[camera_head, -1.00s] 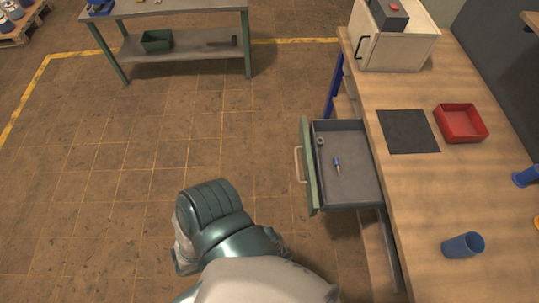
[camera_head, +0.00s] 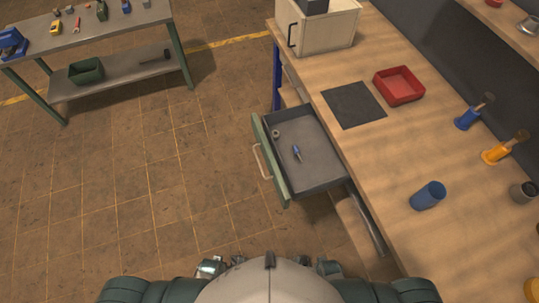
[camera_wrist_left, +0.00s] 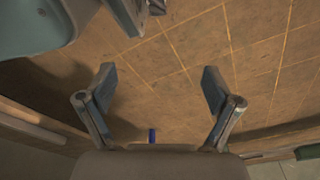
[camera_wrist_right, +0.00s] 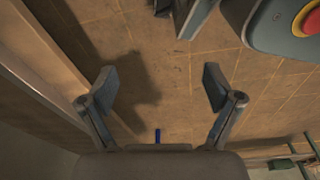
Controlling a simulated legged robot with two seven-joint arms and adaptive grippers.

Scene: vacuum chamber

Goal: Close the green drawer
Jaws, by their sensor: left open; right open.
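The green drawer (camera_head: 271,160) is pulled out from the front of the wooden workbench, left of the tabletop in the head view. It has a green front with a pale handle (camera_head: 262,162) and a grey inside. A small blue-handled tool (camera_head: 297,153) and a small ring-like part (camera_head: 276,134) lie in it. My left gripper (camera_wrist_left: 158,85) is open and empty above the floor in its wrist view. My right gripper (camera_wrist_right: 160,85) is open and empty above the floor in its wrist view. In the head view both gripper fingertips are hidden; neither gripper is seen touching the drawer.
The workbench top (camera_head: 380,165) carries a black mat (camera_head: 354,104), a red tray (camera_head: 399,86), a blue cup (camera_head: 428,195), brush holders and a wooden box (camera_head: 325,28). A second table (camera_head: 100,30) stands at the far left. The floor left of the drawer is clear.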

